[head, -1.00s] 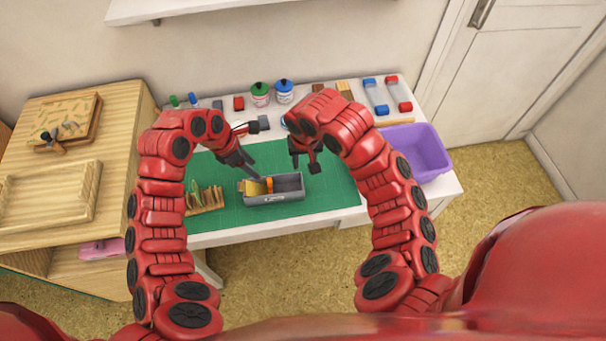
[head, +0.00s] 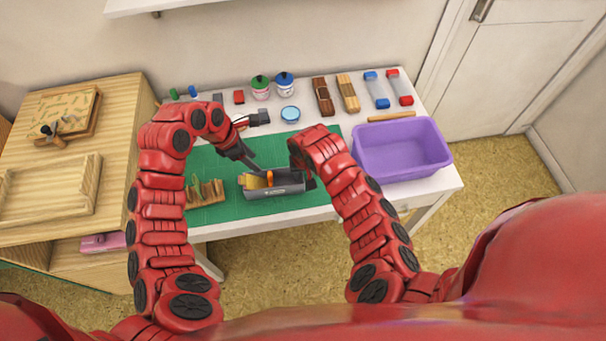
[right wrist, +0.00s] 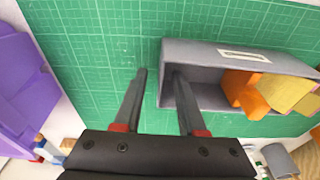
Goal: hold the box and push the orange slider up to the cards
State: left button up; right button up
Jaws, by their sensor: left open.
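The grey box (head: 285,189) sits on the green mat and also shows in the right wrist view (right wrist: 205,58). Inside it the orange slider (head: 270,177) stands beside the yellow cards (head: 256,182), and in the right wrist view the slider (right wrist: 238,88) leans by the cards (right wrist: 288,95). My right gripper (right wrist: 162,75) is open at the box's empty end, one finger outside and one inside, with the end wall between them; a gap shows by the outer finger. My left gripper (head: 256,167) is open above the box near the slider; its tips are hard to make out.
A wooden rack (head: 205,193) stands left of the box. A purple bin (head: 402,150) is at the table's right. Ink jars (head: 284,86), a blue pad (head: 290,114) and several stamps line the back. The green mat (head: 322,208) is partly clear around the box.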

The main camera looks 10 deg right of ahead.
jog(key=shift+f, duration=0.15)
grip_shut()
dwell(1.4)
